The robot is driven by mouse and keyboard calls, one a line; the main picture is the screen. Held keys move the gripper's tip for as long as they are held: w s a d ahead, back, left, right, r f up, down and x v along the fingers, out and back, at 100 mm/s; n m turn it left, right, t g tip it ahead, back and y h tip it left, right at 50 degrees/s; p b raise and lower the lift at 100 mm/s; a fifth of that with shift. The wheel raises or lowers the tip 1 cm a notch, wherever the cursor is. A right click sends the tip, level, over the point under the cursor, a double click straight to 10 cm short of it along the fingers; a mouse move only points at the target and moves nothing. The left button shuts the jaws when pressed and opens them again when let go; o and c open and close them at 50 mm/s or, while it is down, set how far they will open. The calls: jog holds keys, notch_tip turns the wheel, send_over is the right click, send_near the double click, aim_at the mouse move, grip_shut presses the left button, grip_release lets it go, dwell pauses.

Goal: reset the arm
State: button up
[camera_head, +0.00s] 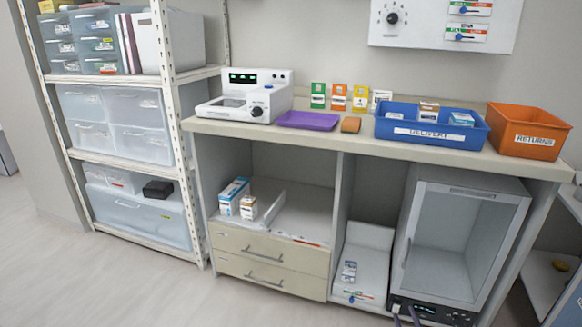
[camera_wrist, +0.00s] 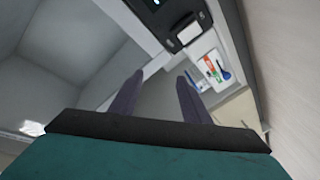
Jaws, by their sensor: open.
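My gripper (camera_head: 405,313) shows only as two dark purple fingertips at the bottom edge of the head view, in front of the display panel under the glass-fronted cabinet (camera_head: 455,245). The rest of my arm is not in that view. In the wrist view my gripper (camera_wrist: 158,92) has its two fingers spread apart, with nothing between them. Beyond the fingers are a grey surface and a white panel with a red and green label and a blue lever (camera_wrist: 213,70).
The counter bears a white device (camera_head: 245,97), a purple tray (camera_head: 308,121), a blue delivery bin (camera_head: 430,128) and an orange returns bin (camera_head: 527,132). Drawers (camera_head: 268,262) and a white switch unit (camera_head: 360,275) are below. A shelf rack (camera_head: 160,80) stands left. Floor at the front left is clear.

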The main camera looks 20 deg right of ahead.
jog(key=w+a+r+y+p, duration=0.1)
jog(key=w+a+r+p, duration=0.2)
jog(key=a, duration=0.3)
jog(key=w+a+r+n+y+p, duration=0.1)
jog(key=w+a+r+p, duration=0.25)
jog(key=a, duration=0.25)
jog(key=w+a+r+y+p, duration=0.1)
jog(key=w+a+r+p, duration=0.2)
jog(key=w+a, duration=0.15)
jog(key=a+r+g+y+p, duration=0.1)
jog(key=a+r+g+p, duration=0.15)
jog(key=a+p, duration=0.4)
jog(key=a+r+g+p, duration=0.1)
jog(key=a+g+p, duration=0.2)
jog(key=a, duration=0.7)
jog(key=s+a+m+g+p, duration=0.2)
jog(key=s+a+g+p, duration=0.4)
jog(key=s+a, duration=0.5)
jog(key=s+a+r+m+g, duration=0.1)
jog(key=s+g, duration=0.4)
jog(key=s, duration=0.8)
jog(key=s+a+r+m+g+y, duration=0.1)
jog(key=s+g, duration=0.5)
jog(key=s, duration=0.7)
jog(key=shift+a+r+m, duration=0.3)
jog(key=shift+r+m, duration=0.2)
jog(key=shift+m, duration=0.3)
